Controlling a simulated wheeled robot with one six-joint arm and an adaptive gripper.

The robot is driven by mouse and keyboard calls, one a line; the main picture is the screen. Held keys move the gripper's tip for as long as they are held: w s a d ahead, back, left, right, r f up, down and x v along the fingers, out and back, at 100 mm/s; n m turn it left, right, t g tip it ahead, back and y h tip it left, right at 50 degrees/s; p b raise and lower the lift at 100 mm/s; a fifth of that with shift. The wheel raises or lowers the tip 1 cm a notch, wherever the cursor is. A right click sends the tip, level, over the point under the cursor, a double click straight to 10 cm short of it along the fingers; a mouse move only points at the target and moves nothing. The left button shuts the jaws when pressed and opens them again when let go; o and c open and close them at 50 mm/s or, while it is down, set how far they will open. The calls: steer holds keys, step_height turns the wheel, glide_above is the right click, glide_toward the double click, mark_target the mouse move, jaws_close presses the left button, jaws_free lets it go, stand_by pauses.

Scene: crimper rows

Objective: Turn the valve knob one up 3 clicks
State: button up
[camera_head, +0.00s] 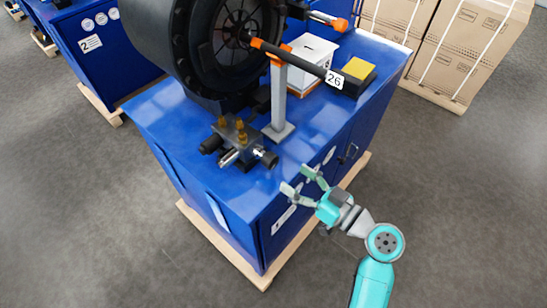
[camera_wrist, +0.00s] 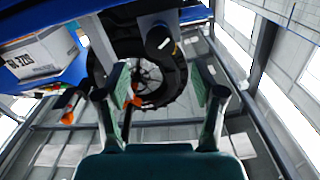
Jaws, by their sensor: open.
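The valve block (camera_head: 236,142) sits on top of the blue crimper cabinet near its front edge, with brass fittings on it. A black knob (camera_head: 267,158) sticks out of its right end toward my gripper; another black knob (camera_head: 211,144) is at its left end. My gripper (camera_head: 298,179) is open and empty, just off the cabinet's edge, to the lower right of the nearer knob and apart from it. In the wrist view a black round knob with a white mark (camera_wrist: 160,41) shows above and between my open fingers (camera_wrist: 160,92). I cannot tell which knob is number one.
The blue cabinet (camera_head: 180,150) stands on a wooden pallet. A grey post (camera_head: 279,95) with a black bar and orange ends rises behind the valve. The large black crimper head (camera_head: 222,45), a white box (camera_head: 311,64) and a yellow-topped block (camera_head: 357,69) are behind.

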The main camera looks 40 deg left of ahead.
mark_target(275, 164)
steer(key=a, duration=0.8)
steer(key=shift+w+a, duration=0.35)
steer(key=shift+a, duration=0.05)
steer(key=c, duration=1.1)
steer(key=shift+c, duration=0.2)
steer(key=shift+m, duration=0.4)
steer(key=m, duration=0.6)
steer(key=shift+m, duration=0.3)
steer(key=m, duration=0.4)
steer(key=shift+m, duration=1.8)
